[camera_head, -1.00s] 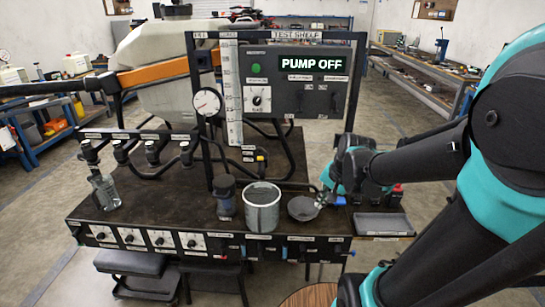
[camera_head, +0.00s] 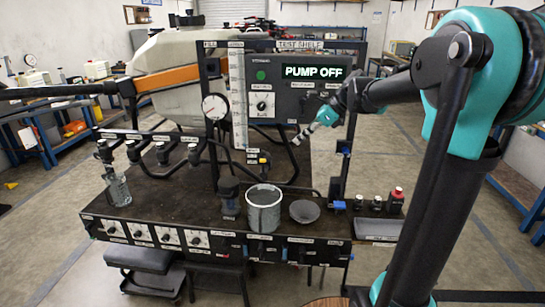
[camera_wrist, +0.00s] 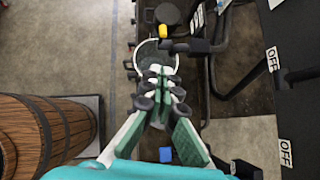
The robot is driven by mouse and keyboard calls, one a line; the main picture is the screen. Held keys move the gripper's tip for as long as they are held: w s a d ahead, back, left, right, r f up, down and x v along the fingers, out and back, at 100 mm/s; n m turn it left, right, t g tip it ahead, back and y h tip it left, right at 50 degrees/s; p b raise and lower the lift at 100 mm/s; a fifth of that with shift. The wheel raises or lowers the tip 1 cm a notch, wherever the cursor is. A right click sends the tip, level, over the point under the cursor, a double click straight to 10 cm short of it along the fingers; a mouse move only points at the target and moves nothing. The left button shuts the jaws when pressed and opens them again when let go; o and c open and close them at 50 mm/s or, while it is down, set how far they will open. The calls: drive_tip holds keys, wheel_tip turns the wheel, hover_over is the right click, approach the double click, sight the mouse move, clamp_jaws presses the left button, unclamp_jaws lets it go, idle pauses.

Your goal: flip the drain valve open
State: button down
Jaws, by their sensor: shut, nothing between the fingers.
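A small valve-like fitting with a yellow part (camera_head: 264,160) sits on the black piping below the control panel, at the back middle of the bench. In the wrist view a yellow piece (camera_wrist: 163,31) shows beyond my fingertips. I cannot read its label, so I cannot tell whether this is the drain valve, or its lever position. My gripper (camera_head: 300,139) is raised in front of the panel, right of and a little above the yellow fitting, and apart from it. In the wrist view my gripper (camera_wrist: 161,78) is shut and empty.
A grey bucket (camera_head: 264,209) and a dark shallow bowl (camera_head: 304,211) stand at the bench front. A red-capped bottle (camera_head: 396,199) stands at the right. Black hoses and the panel's frame crowd the space around the yellow fitting. A wooden barrel (camera_wrist: 40,135) shows left in the wrist view.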

drive_tip(key=shift+f, duration=0.1)
approach(263, 166)
drive_tip(key=f, duration=0.1)
drive_tip(key=a, duration=0.1)
drive_tip(key=w+a+f, duration=0.1)
drive_tip(key=a, duration=0.1)
drive_tip(key=shift+w+a+f, duration=0.1)
drive_tip(key=shift+a+f, duration=0.05)
drive_tip(key=shift+f, duration=0.05)
idle(0.3)
idle(0.3)
drive_tip(key=shift+a+r+h, duration=0.1)
drive_tip(key=shift+a+h, duration=0.2)
